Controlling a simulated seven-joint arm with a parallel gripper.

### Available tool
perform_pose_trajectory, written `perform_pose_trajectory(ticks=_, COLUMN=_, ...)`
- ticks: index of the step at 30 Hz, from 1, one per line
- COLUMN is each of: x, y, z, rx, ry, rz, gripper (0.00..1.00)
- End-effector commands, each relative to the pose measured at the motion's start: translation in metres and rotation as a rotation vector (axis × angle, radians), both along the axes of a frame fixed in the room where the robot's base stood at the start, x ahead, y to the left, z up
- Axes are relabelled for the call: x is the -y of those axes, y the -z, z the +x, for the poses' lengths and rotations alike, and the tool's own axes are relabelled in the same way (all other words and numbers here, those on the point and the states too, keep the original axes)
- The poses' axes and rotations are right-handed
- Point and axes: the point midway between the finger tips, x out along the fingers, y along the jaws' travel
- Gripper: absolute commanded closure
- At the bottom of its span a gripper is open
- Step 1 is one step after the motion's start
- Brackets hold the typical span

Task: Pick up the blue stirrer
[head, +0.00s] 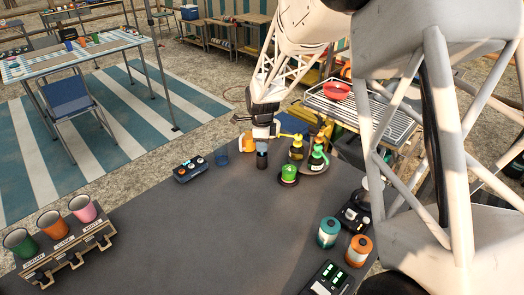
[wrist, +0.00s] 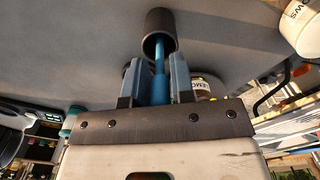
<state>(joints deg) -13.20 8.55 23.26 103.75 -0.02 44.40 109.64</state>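The blue stirrer (wrist: 160,78) shows in the wrist view as a slim blue rod, with one end inside a dark round holder (wrist: 160,22). The dark holder also stands on the table in the head view (head: 262,160). My gripper (wrist: 161,72) has one finger on each side of the rod, close to it. I cannot tell whether the fingers press on it. In the head view my gripper (head: 262,144) is directly above the holder, and the stirrer is mostly hidden there.
The middle of the dark table (head: 200,225) is clear.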

Motion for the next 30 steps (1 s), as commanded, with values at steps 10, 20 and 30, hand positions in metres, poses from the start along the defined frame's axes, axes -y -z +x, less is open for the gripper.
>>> perform_pose_trajectory(ticks=10, x=0.000, y=0.000, z=0.000, rx=0.000, ry=0.000, rz=0.000, gripper=1.00)
perform_pose_trajectory(ticks=20, x=0.000, y=-0.013, z=0.000, rx=0.001, ry=0.000, rz=0.000, gripper=1.00)
perform_pose_trajectory(ticks=30, x=0.000, y=-0.060, z=0.001, rx=0.003, ry=0.000, rz=0.001, gripper=1.00)
